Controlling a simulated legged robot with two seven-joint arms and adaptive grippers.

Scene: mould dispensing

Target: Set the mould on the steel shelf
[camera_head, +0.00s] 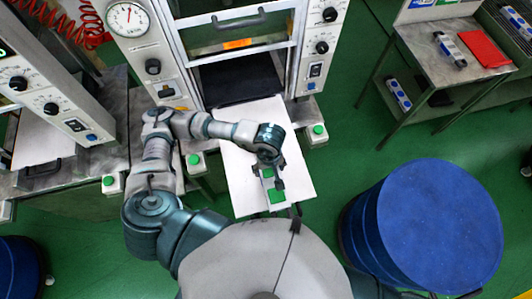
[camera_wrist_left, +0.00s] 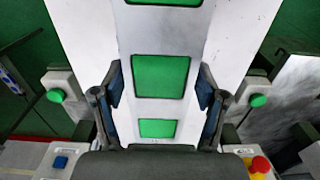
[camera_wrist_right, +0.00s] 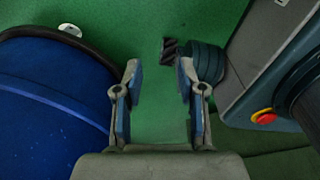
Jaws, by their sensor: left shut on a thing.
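The mould (camera_head: 277,196) is a narrow silver bar with green square panels. It is over the white plate (camera_head: 238,185) that sticks out of the middle press; I cannot tell if it touches the plate. My left gripper (camera_head: 275,178) is at the mould, and in the left wrist view its fingers (camera_wrist_left: 160,85) are shut on both sides of the mould (camera_wrist_left: 160,109). A grey metal shelf unit (camera_head: 420,40) stands at the upper right, with a top and a lower level. My right gripper (camera_wrist_right: 158,75) is open and empty above the green floor in the right wrist view.
A blue drum (camera_head: 440,225) stands at the right; it also shows in the right wrist view (camera_wrist_right: 50,110). Green floor is clear between press and unit.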

